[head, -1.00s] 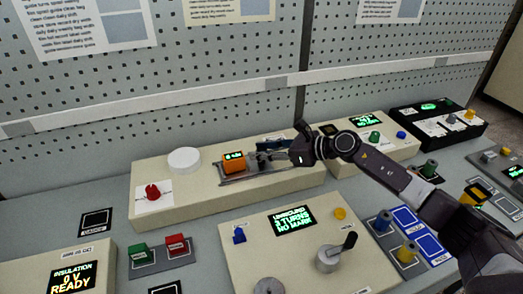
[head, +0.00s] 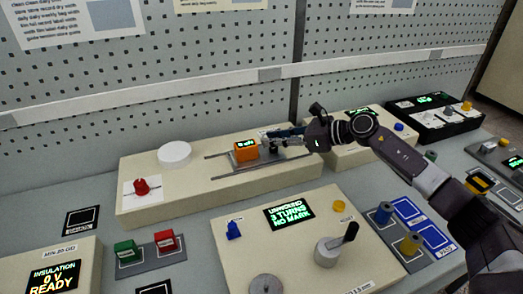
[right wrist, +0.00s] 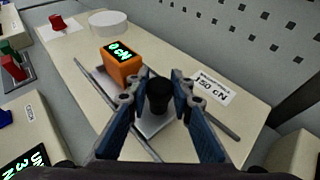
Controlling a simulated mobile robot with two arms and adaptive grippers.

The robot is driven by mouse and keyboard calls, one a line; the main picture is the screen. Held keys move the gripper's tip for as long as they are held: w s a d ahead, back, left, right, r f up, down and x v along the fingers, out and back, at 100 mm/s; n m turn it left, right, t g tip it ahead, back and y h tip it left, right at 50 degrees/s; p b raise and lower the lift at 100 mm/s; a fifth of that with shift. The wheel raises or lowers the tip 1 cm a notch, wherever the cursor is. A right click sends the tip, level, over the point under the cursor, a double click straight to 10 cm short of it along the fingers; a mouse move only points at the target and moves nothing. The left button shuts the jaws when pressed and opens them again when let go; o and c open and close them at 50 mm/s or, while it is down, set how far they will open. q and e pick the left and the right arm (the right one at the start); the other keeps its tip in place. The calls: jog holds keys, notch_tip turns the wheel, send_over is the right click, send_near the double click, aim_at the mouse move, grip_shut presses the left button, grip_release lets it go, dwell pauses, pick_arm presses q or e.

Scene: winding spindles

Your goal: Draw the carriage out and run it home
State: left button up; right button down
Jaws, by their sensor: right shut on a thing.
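The carriage is an orange block (head: 246,150) with a small green-lit display, on two metal rails (head: 222,179) set on a long cream bench unit. In the right wrist view the orange block (right wrist: 121,63) reads "0 cN", and a black knob (right wrist: 159,90) stands upright on the grey plate beside it. My right gripper (head: 275,143) reaches in from the right. Its blue fingers (right wrist: 158,93) are shut on the black knob, one on each side. In the head view the fingers mostly hide the knob. My left gripper is not in view.
A white disc (head: 174,154) and a red knob (head: 141,186) are left of the rails. A cream panel with a crank (head: 335,246) stands in front. A pegboard wall (head: 200,90) rises behind.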

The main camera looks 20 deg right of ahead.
jog(key=d+b, duration=0.1)
jog(key=d, duration=0.1)
jog(key=d+b, duration=0.1)
jog(key=d, duration=0.1)
jog(key=shift+w+f+b, duration=0.15)
jog(key=shift+f+b, duration=0.05)
jog(key=shift+b, duration=0.15)
jog(key=shift+d+r, duration=0.2)
jog(key=shift+d, duration=0.3)
jog(key=c, duration=1.7)
grip_release()
jog(key=shift+o, duration=0.2)
jog(key=v, duration=1.2)
